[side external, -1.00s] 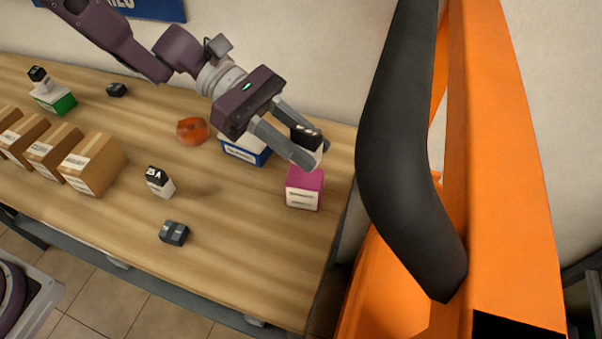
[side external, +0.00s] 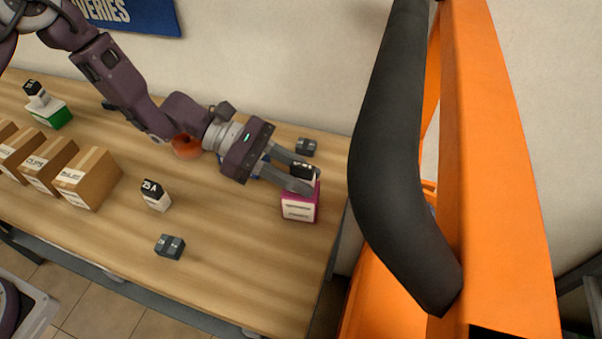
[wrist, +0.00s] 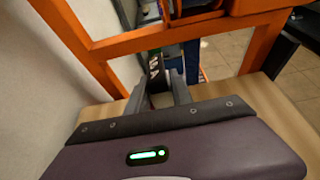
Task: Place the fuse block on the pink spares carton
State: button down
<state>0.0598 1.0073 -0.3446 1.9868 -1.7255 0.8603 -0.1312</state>
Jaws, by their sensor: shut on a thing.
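My gripper (side external: 298,177) is shut on the fuse block (side external: 304,169), a small block with a black top and a white lower part. The gripper reaches in low from the left, and the block is at the top of the pink spares carton (side external: 299,208), near the table's right end. The fingers hide part of the block and carton top, so I cannot tell whether they touch. In the wrist view the fuse block (wrist: 155,66) shows between the fingertips, its dark lettered face partly visible. The pink carton cannot be made out there.
A similar black-and-white block (side external: 156,195) stands mid-table. Dark small blocks lie at the front (side external: 170,246) and behind the carton (side external: 306,147). Brown boxes (side external: 88,178) and a green carton (side external: 50,115) bearing another block stand left. An orange frame (side external: 490,150) rises at right.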

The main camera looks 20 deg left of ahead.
jog(key=c, duration=1.1)
grip_release()
jog(key=shift+a+r, duration=0.1)
jog(key=v, duration=1.1)
jog(key=shift+a+r, duration=0.1)
jog(key=shift+a, duration=0.3)
